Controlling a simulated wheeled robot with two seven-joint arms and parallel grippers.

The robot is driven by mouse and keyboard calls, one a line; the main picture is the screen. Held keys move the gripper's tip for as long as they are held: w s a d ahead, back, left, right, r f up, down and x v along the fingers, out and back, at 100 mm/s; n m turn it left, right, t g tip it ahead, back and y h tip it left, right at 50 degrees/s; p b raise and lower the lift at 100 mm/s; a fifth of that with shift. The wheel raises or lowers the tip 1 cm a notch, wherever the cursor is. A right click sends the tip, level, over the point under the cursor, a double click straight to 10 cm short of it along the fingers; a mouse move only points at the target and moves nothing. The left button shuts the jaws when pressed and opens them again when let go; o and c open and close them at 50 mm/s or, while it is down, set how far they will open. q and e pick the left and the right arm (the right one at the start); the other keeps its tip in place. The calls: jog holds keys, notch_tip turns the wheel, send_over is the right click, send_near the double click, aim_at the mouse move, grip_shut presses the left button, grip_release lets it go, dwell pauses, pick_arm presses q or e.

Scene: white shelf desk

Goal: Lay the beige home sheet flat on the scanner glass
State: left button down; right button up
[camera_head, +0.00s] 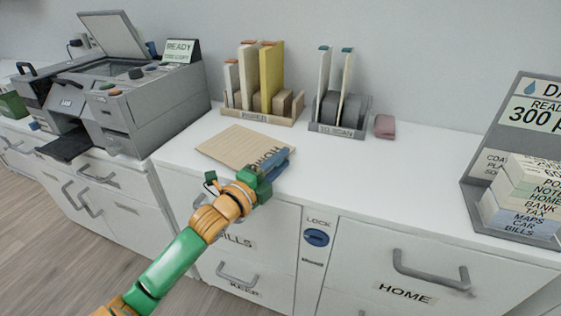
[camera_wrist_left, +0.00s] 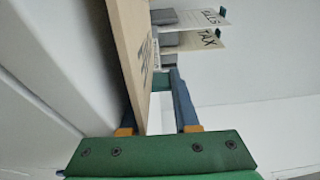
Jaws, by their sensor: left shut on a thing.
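The beige home sheet (camera_head: 235,145), ruled and lettered HOME at its near right corner, shows over the white desktop; I cannot tell whether it touches it. My left gripper (camera_head: 272,170) is shut on this corner. In the left wrist view, the sheet (camera_wrist_left: 128,45) stands edge-on at the gripper's fingers (camera_wrist_left: 158,112). The grey scanner (camera_head: 150,105) is at the left with its lid (camera_head: 112,35) raised. Its glass (camera_head: 108,68) is exposed, well left of the sheet. My right gripper is not in view.
A wooden rack (camera_head: 268,117) with upright folders and a grey TO SCAN rack (camera_head: 338,129) stand behind the sheet. A pinkish block (camera_head: 384,127) lies beside them. A grey stand (camera_head: 480,190) holds labelled cards at right. The middle desktop (camera_head: 390,180) is clear.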

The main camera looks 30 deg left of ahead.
pick_arm(q)
jog(key=shift+d+f, duration=0.1)
jog(key=shift+f, duration=0.75)
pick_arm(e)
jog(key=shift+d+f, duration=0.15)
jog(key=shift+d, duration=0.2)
pick_arm(q)
jog(key=c, duration=0.6)
grip_release()
jog(key=shift+s+d, duration=0.15)
jog(key=shift+s, duration=0.4)
jog(key=s, duration=0.5)
jog(key=shift+r, duration=0.3)
jog(key=shift+s+a+r+p, duration=0.1)
jog(key=shift+s+a+p, duration=0.15)
jog(key=shift+s, duration=0.2)
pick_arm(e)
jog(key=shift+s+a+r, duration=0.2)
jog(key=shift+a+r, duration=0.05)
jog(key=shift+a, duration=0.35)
pick_arm(q)
jog(key=shift+r, duration=0.1)
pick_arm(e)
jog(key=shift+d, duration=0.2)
pick_arm(q)
jog(key=shift+s, duration=0.1)
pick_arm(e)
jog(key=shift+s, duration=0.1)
